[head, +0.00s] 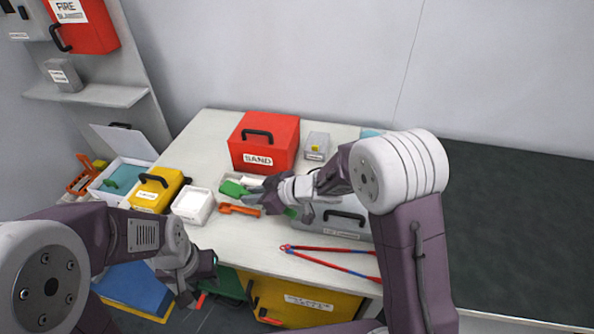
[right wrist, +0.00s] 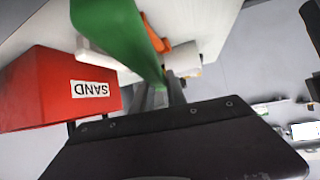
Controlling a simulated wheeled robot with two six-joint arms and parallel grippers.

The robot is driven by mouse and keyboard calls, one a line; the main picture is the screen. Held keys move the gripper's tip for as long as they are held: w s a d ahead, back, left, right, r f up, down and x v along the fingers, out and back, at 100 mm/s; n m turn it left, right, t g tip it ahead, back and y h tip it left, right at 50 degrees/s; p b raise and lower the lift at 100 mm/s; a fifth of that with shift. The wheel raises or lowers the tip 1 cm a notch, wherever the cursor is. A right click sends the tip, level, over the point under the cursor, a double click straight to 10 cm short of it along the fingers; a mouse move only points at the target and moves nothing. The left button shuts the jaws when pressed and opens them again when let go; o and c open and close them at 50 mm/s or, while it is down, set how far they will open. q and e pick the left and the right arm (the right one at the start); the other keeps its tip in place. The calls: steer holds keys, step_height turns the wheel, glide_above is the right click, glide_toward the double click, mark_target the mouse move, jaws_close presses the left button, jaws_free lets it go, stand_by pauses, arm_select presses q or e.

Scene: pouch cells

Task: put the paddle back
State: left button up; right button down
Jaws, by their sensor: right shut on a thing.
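My right gripper (head: 254,190) is above the table, in front of the red box marked SAND (head: 264,142). It is shut on a green paddle (head: 233,188). In the right wrist view the paddle (right wrist: 118,30) runs up from between the fingers as a long green strip, large and close to the camera. The arm hides part of it in the head view. My left gripper (head: 196,283) hangs low in front of the table's front edge; its fingers are too unclear to tell whether they are open.
An orange tool (head: 239,210) and a white open box (head: 193,205) are near the paddle. A yellow box (head: 157,190) and an open white box (head: 107,188) stand further left. A grey case (head: 342,217) and red-and-blue bars (head: 330,262) lie at right.

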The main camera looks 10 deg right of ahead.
steer(key=n+g+p, duration=0.1)
steer(key=n+g, duration=0.1)
glide_above(218, 239)
steer(key=d, duration=0.3)
steer(key=s, duration=0.1)
steer(key=shift+y, duration=0.4)
step_height(218, 239, down, 8)
steer(key=b, duration=0.8)
steer(key=shift+r, duration=0.2)
steer(key=shift+f, duration=0.45)
steer(key=shift+f+b, duration=0.15)
steer(key=shift+b, duration=0.15)
